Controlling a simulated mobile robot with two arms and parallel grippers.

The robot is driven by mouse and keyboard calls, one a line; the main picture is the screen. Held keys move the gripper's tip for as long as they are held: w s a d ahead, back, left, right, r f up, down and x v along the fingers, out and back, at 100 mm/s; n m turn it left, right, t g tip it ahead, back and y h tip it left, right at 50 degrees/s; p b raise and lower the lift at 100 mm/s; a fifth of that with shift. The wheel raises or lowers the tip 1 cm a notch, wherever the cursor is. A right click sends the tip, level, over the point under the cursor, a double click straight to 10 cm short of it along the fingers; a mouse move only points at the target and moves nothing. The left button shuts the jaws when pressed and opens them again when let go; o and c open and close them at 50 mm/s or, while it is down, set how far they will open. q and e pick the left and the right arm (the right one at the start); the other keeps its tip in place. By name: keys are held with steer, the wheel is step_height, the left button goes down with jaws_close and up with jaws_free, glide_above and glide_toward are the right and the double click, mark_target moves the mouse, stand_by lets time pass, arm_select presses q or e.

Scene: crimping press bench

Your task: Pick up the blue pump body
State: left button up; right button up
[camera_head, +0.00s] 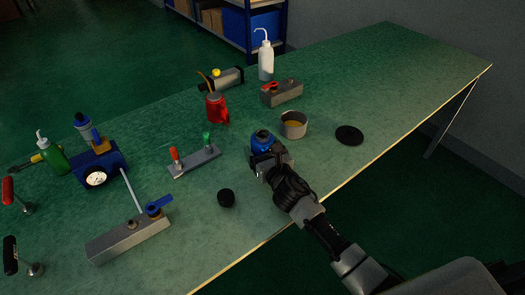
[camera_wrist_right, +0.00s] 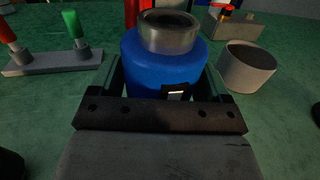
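The blue pump body (camera_head: 262,141) stands upright on the green bench near its front edge. In the right wrist view the pump body (camera_wrist_right: 163,62) is a blue cylinder with a metal collar on top. My right gripper (camera_head: 268,158) is low at its near side. In the wrist view the fingers of my right gripper (camera_wrist_right: 162,88) are spread wide, one on each side of the body. Whether they touch it is hard to tell, and its lower part is hidden by the gripper. My left gripper is not in view.
A metal cup (camera_head: 293,125) stands close on the right, with a flat black disc (camera_head: 349,135) beyond. A black cap (camera_head: 226,197) lies front left. A toggle-lever block (camera_head: 194,161) and a red can (camera_head: 217,109) are to the left. The bench's right end is clear.

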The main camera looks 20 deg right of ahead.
steer(key=c, duration=0.7)
steer(key=shift+c, duration=0.6)
steer(key=shift+r, duration=0.15)
